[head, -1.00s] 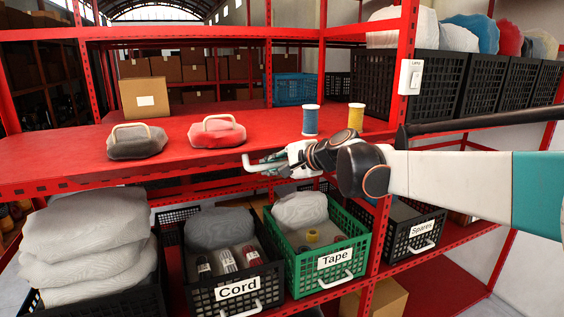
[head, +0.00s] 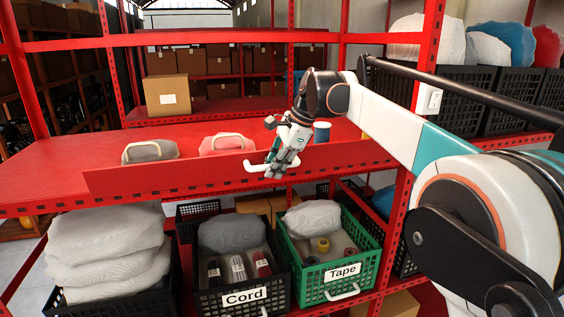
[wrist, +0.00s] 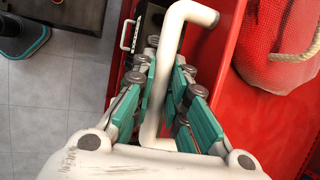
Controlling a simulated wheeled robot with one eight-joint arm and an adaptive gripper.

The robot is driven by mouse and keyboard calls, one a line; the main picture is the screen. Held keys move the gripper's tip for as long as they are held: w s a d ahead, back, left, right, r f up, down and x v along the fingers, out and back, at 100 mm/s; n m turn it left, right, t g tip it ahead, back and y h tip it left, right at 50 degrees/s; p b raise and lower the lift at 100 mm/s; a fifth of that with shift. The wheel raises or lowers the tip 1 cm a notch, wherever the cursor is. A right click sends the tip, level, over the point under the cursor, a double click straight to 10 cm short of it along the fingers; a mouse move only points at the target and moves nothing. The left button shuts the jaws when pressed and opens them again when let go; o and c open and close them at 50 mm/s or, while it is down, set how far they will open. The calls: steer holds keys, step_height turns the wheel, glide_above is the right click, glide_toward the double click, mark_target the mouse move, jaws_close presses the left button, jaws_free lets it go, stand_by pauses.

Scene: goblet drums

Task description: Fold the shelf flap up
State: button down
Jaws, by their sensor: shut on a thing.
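The red shelf flap (head: 180,178) runs along the front of the middle shelf board and stands raised as a low wall. It hides the lower parts of the grey bag and the red bag behind it. Its white handle (head: 253,167) sticks out at the front; the handle also shows in the wrist view (wrist: 163,60). My gripper (head: 279,162) is at the handle, with its green-and-grey fingers shut on it from both sides. I cannot tell whether the flap is fully upright.
Behind the flap are the grey bag (head: 150,151), the red bag (head: 228,144) and a blue spool (head: 321,132). A cardboard box (head: 168,96) stands further back. Below are the Cord crate (head: 242,297), the green Tape crate (head: 343,272) and stacked pale sacks (head: 103,245).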

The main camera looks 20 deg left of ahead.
steer(key=shift+w+a+r+g+h+p, duration=0.2)
steer(key=shift+w+r+g+h+p, duration=0.1)
steer(key=shift+g+h+p, duration=0.25)
steer(key=c, duration=1.8)
jaws_free()
steer(key=shift+a+f, duration=0.1)
steer(key=shift+c, duration=0.2)
steer(key=shift+v, duration=3.75)
